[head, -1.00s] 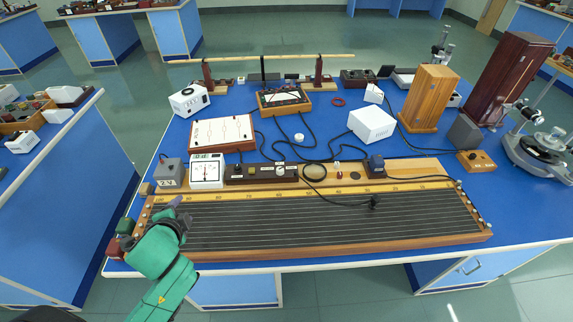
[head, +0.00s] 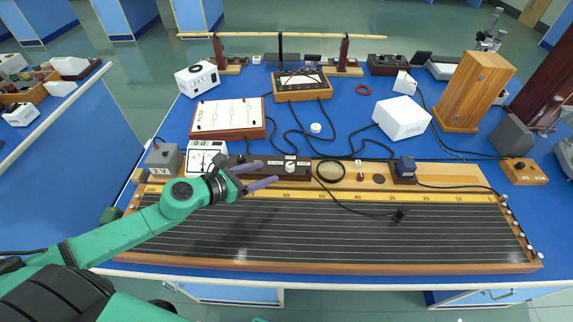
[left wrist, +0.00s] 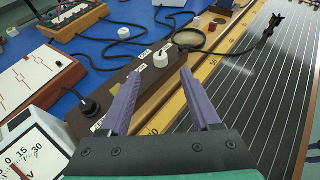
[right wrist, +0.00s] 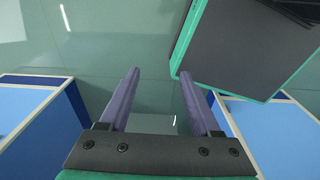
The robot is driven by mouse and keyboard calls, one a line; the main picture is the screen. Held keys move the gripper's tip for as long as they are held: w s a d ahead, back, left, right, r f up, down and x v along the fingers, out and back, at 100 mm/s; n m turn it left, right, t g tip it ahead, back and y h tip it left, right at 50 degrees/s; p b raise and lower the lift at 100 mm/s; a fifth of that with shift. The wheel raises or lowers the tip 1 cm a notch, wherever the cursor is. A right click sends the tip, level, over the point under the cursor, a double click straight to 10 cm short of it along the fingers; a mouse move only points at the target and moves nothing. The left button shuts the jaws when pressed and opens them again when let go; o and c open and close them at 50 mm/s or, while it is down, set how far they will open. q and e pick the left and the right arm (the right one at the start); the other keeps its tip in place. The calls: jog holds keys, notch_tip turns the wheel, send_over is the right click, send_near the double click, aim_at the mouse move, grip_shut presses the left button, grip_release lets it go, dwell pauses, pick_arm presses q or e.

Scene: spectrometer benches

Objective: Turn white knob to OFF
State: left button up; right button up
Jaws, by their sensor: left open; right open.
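The white knob (head: 290,165) stands on a dark brown switch box (head: 268,174) with small white labels, behind the long wire board. In the left wrist view the white knob (left wrist: 160,58) shows ahead, beyond the fingertips, with labels around it too small to read surely. My left gripper (head: 270,173) is open with purple fingers, just left of the knob and not around it. It also shows in the left wrist view (left wrist: 158,75), empty. My right gripper (right wrist: 156,74) is open and empty, over the floor in the right wrist view; it is out of the head view.
A meter (head: 205,156) and a grey 2V box (head: 163,159) stand left of the switch box. The wire board (head: 330,230) lies in front. Black cables, a ring (head: 330,171) and a blue-grey block (head: 403,168) lie to the right. A white box (head: 402,117) stands behind.

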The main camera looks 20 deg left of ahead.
aim_at(289, 165)
pick_arm(q)
jog(key=p+x, duration=0.2)
jog(key=x, duration=0.6)
jog(key=shift+w+d+r+p, duration=0.1)
jog(key=shift+w+p, duration=0.1)
jog(key=shift+p, duration=0.1)
jog(key=shift+w+d+f, duration=0.25)
jog(key=shift+w+f, duration=0.05)
pick_arm(e)
jog(key=r, duration=0.1)
jog(key=w+r, duration=0.1)
jog(key=shift+w+r, duration=0.25)
jog(key=shift+r, duration=0.15)
pick_arm(q)
jog(key=shift+s, duration=0.1)
jog(key=shift+c, duration=0.3)
jog(key=shift+a+r, duration=0.1)
grip_shut()
pick_arm(e)
jog(key=shift+s, duration=0.1)
